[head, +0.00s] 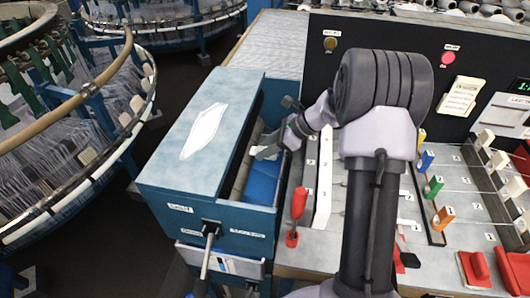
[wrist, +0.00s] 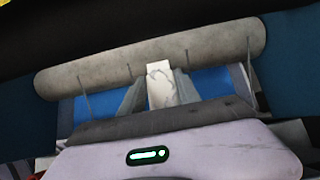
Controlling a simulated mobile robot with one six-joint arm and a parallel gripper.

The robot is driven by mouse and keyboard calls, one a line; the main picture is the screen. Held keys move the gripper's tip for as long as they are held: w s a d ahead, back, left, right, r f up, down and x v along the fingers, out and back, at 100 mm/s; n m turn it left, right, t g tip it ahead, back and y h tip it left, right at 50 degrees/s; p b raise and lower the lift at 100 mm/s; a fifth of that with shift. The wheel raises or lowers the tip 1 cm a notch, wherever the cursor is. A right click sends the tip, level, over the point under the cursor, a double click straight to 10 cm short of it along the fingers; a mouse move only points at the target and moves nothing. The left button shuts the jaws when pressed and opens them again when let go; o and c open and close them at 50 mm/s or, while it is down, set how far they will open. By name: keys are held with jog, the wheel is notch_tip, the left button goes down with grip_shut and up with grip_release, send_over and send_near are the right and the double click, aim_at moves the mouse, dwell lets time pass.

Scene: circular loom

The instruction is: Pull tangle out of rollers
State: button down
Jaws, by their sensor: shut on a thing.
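My gripper (head: 262,153) reaches in over the open right side of the blue box, where the rollers are. In the wrist view my gripper (wrist: 160,88) has its two grey fingers on either side of a pale, veined piece, which looks like the tangle (wrist: 160,84). It is shut on it. The tangle's far end meets a long grey roller (wrist: 90,75) lying across the view; whether it is still pinched there is hidden. In the head view a grey roller (head: 241,180) shows partly beside a blue surface (head: 262,182).
The blue box (head: 185,165) has a pale ragged patch (head: 205,130) on its lid and a lever (head: 207,250) in front. A red-handled tool (head: 298,205) stands right of the opening. A panel with coloured blocks (head: 434,186) lies further right. Circular looms (head: 70,130) stand left.

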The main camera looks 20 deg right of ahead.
jog(key=shift+s+d+r+p, duration=0.1)
jog(key=shift+s+d+p, duration=0.1)
jog(key=shift+s+d, duration=0.3)
jog(key=shift+s+d+f+p, duration=0.15)
jog(key=shift+s+d, duration=0.1)
jog(key=shift+d, duration=0.4)
jog(key=shift+s+d+r+p, duration=0.2)
jog(key=shift+s+d, duration=0.2)
jog(key=shift+d, duration=0.2)
